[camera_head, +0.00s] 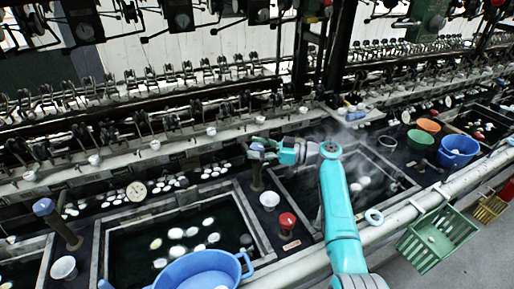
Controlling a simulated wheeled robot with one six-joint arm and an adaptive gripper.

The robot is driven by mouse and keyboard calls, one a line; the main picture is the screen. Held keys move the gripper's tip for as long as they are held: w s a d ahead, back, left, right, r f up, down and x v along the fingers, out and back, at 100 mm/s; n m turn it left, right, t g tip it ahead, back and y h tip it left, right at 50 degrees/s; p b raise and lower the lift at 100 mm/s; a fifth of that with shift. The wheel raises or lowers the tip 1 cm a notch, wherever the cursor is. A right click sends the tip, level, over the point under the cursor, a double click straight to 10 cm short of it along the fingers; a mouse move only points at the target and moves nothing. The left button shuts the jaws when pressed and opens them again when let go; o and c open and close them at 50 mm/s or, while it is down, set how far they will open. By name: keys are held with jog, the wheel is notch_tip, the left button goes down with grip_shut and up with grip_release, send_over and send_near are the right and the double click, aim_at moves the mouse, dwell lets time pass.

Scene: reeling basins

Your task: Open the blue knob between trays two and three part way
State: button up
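My gripper (262,150) is at the end of my teal arm, near the middle of the picture. It is at the top of a dark post (257,180) between two water-filled basins. The top of this post is hidden behind the gripper, so I cannot tell whether the fingers touch a knob there or are open or shut. The left basin (243,215) holds several white cocoons; the right basin (386,170) is partly behind my arm. Another blue knob (43,206) tops a tilted-looking post at the far left, clear of my gripper.
A red knob (287,220) and a white cup (269,200) stand close below the post. A blue tub (205,272) sits at the front. A green basket (436,240) hangs from the white rail (465,184) at right.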

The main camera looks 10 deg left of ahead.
jog(key=shift+d, duration=0.1)
jog(key=d, duration=1.1)
jog(key=shift+d, duration=0.4)
jog(key=shift+s, duration=0.1)
dwell(1.8)
